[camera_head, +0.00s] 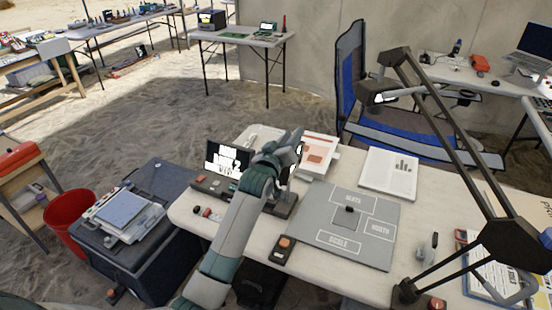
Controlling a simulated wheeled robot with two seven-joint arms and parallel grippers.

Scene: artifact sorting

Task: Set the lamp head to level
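The lamp is a dark, jointed desk lamp. Its base (405,292) stands near the front right of the table, and its long arm (440,115) rises back and to the left. The lamp head (377,91) hangs at the upper end, with a pale patch on its underside; its exact tilt is hard to tell. My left arm comes up from below, and my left gripper (294,150) is over the back left of the table, below and left of the lamp head and apart from it.
A grey sorting board (345,222) with labelled zones and a small dark object lies mid-table. A white document (389,173) lies behind it, a magnifier-like item (428,247) to its right. A blue chair (350,85) stands behind, and a red bucket (70,220) at left.

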